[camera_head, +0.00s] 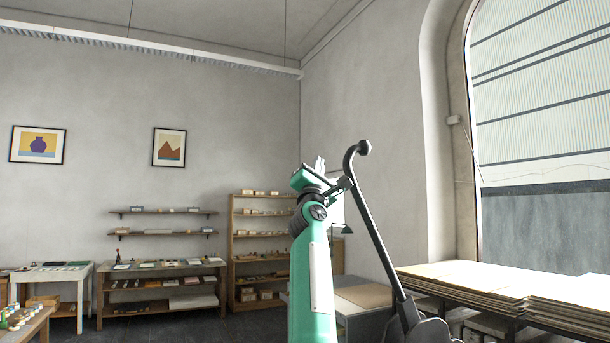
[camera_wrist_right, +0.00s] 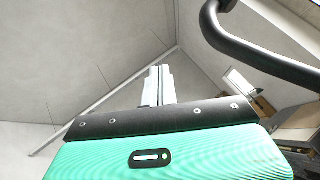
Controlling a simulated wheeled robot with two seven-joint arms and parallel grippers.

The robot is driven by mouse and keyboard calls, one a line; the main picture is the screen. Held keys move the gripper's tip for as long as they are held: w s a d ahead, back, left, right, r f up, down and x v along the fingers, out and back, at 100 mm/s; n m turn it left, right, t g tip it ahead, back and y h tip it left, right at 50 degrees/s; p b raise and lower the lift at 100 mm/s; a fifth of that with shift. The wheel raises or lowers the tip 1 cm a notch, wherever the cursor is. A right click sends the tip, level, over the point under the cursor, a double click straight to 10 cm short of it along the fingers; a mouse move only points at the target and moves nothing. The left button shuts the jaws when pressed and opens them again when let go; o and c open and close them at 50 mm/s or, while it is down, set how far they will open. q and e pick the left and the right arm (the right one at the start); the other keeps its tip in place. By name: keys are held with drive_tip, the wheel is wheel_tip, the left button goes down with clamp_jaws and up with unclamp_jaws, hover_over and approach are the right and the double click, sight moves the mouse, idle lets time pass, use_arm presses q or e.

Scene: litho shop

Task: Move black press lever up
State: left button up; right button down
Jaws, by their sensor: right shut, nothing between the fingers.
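The black press lever (camera_head: 376,238) rises from its dark base at the lower right and leans up to the left. Its top curves over to a knob at the upper right and stands high. In the right wrist view the lever (camera_wrist_right: 262,62) curves across the upper right. My right gripper (camera_head: 320,163) is raised just left of the lever's upper part. Its pale fingers (camera_wrist_right: 157,84) are shut and empty, pointing up and apart from the lever in the wrist view. In the head view the dark hand mount overlaps the lever's edge; contact there cannot be told. My left gripper is out of view.
Stacked boards (camera_head: 470,279) lie on a rack at the right, below the arched window. A grey table (camera_head: 362,316) stands behind my right arm. A wooden shelf unit (camera_head: 232,243) and a workbench (camera_head: 163,270) stand along the back wall. The air above the lever is clear.

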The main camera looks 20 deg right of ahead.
drive_tip(key=s+a+b, duration=0.4)
drive_tip(key=a+b, duration=0.1)
drive_tip(key=b, duration=0.1)
drive_tip(key=shift+f, duration=0.4)
drive_tip(key=shift+a, duration=0.1)
